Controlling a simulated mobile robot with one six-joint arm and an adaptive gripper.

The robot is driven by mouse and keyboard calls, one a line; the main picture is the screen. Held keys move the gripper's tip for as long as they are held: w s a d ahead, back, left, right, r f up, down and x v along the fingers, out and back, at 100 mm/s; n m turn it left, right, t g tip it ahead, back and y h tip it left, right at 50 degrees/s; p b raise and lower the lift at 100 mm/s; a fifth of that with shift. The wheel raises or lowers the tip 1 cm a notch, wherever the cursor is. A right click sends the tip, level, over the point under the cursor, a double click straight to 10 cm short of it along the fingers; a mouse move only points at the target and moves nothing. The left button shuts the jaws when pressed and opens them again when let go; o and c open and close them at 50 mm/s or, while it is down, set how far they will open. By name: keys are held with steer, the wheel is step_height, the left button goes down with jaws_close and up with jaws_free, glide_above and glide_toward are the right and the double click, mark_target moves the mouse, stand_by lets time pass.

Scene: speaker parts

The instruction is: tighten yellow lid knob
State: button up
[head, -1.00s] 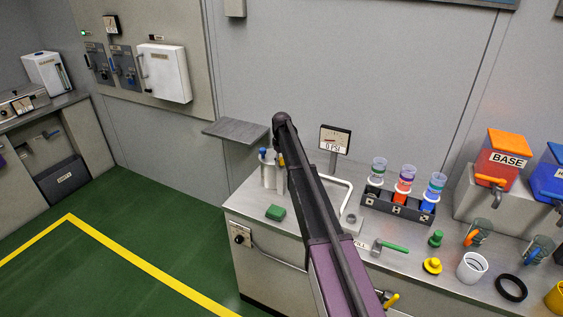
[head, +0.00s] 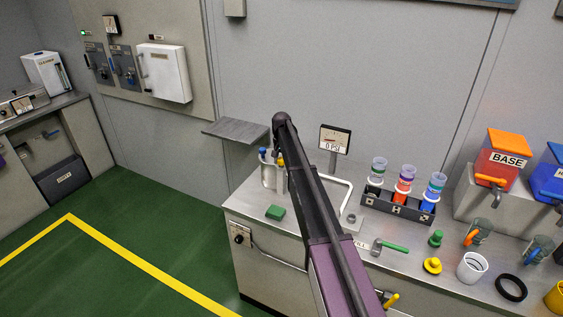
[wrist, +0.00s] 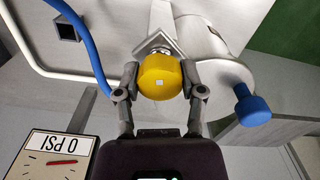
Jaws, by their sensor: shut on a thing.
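The yellow lid knob (wrist: 161,77) sits between the fingers of my gripper (wrist: 160,88) in the wrist view. The fingers are shut on its left and right sides. In the head view my arm covers most of the gripper, and a small part of the yellow knob (head: 281,161) shows beside the vessel (head: 267,178).
A blue knob (wrist: 253,108) and a blue hose (wrist: 91,45) are close to the gripper. The gauge (head: 334,139) reads 0 PSI. A green block (head: 275,212) lies on the counter. A rack with several cups (head: 398,207) stands to the right.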

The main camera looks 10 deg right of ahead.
steer(key=shift+m, duration=1.2)
steer(key=o, duration=1.2)
steer(key=shift+c, duration=0.2)
steer(key=shift+n, duration=0.4)
